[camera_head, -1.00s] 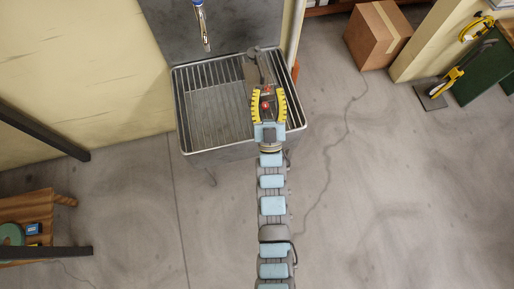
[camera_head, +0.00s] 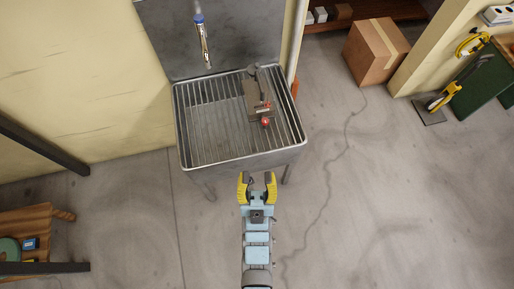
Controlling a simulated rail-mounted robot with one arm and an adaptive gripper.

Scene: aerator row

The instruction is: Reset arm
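My gripper (camera_head: 258,178) is in front of the metal sink, above the floor. Its two yellow-and-black fingers are spread apart with nothing between them. My arm reaches up from the bottom edge of the view, fairly straight. The sink (camera_head: 188,150) has a slatted rack bottom.
A faucet (camera_head: 202,42) hangs over the sink. A cardboard box (camera_head: 372,55) stands on the floor at the upper right. A wooden table (camera_head: 40,217) and a dark bar (camera_head: 45,138) are at the left. The floor right of my arm is clear.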

